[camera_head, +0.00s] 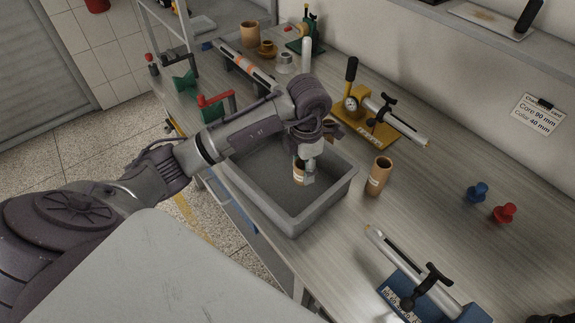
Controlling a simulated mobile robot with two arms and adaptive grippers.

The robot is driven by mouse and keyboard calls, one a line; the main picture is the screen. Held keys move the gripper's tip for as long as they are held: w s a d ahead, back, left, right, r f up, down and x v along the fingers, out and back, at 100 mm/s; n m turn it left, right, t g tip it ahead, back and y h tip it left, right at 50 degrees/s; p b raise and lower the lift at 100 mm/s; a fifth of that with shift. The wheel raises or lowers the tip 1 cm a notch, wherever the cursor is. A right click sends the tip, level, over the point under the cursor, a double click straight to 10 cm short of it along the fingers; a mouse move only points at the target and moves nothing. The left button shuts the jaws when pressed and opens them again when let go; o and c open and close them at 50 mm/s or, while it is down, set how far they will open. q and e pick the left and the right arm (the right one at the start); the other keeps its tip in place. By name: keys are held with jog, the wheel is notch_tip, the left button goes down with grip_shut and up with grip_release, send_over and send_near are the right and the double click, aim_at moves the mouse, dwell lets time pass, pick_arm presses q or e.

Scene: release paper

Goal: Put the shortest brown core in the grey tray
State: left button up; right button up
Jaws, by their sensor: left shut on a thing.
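My left gripper (306,178) points down over the grey tray (327,211) and is shut on a short brown core (298,173). The held core has a pale label and is partly hidden by the fingers. It appears within the tray's outline; I cannot tell whether it touches the tray floor. A taller brown core (378,176) with a label stands upright on the bench just right of the tray. Another brown core (249,35) stands at the back of the bench. My right gripper is not in view.
A yellow-based fixture with a gauge (352,104) stands behind the tray. A blue-based fixture (411,289) is at the front right. Blue (477,192) and red (504,213) knobs lie to the right. Bench between them is clear. A wall card (539,114) reads "Core 90 mm".

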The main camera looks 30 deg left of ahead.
pick_arm(q)
notch_tip(320, 180, down, 4)
jog(key=shift+a+r+p, duration=0.1)
jog(key=shift+p, duration=0.3)
notch_tip(320, 180, down, 4)
jog(key=shift+r+p, duration=0.15)
jog(key=shift+p, duration=0.3)
jog(key=shift+f, duration=0.35)
jog(key=o, duration=1)
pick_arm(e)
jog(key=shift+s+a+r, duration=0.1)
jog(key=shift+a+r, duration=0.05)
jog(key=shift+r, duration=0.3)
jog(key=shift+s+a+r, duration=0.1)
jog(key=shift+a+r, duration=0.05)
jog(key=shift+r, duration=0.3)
